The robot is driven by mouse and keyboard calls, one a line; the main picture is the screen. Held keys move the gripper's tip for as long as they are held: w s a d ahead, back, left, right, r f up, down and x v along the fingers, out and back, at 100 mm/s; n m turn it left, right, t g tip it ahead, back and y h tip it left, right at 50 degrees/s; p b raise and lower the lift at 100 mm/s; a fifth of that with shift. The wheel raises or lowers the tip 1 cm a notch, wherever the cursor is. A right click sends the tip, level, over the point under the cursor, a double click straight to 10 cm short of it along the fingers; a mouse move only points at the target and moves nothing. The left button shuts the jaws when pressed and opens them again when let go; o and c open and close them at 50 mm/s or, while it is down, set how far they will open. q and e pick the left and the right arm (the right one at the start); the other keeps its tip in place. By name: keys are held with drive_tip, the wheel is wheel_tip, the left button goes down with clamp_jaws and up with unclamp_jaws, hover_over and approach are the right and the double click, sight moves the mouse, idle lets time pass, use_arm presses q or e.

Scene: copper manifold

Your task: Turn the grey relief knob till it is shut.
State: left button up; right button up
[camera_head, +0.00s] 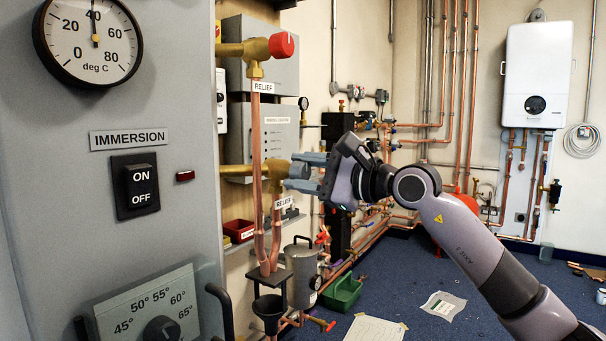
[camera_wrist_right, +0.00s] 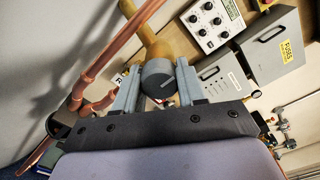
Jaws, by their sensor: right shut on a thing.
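The grey relief knob (camera_head: 298,170) sits on the end of the lower brass relief valve (camera_head: 275,170), under the red-capped relief valve. My right gripper (camera_head: 302,171) reaches in from the right, with its fingers at the knob. In the right wrist view the round grey knob (camera_wrist_right: 157,82) lies between the two fingers of my right gripper (camera_wrist_right: 157,88), which is shut on it. The fingers partly hide the knob in the head view. My left gripper is not in view.
The red relief knob (camera_head: 281,45) is above my right gripper. Copper pipes (camera_head: 257,150) run down beside the valves to a black tundish (camera_head: 269,307). The grey panel with a dial (camera_head: 88,38) and immersion switch (camera_head: 135,185) fills the left. Open blue floor (camera_head: 400,270) lies to the right.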

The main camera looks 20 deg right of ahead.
sight(308, 175)
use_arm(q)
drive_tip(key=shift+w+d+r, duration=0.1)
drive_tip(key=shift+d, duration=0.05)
use_arm(e)
drive_tip(key=shift+f, duration=0.1)
drive_tip(key=o, duration=1.1)
drive_tip(key=shift+c, duration=0.2)
drive_tip(key=v, duration=0.6)
drive_tip(key=shift+b, duration=0.35)
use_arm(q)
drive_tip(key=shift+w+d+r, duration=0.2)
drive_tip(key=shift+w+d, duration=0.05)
use_arm(e)
drive_tip(key=shift+s+d, duration=0.35)
drive_tip(key=shift+s, duration=0.15)
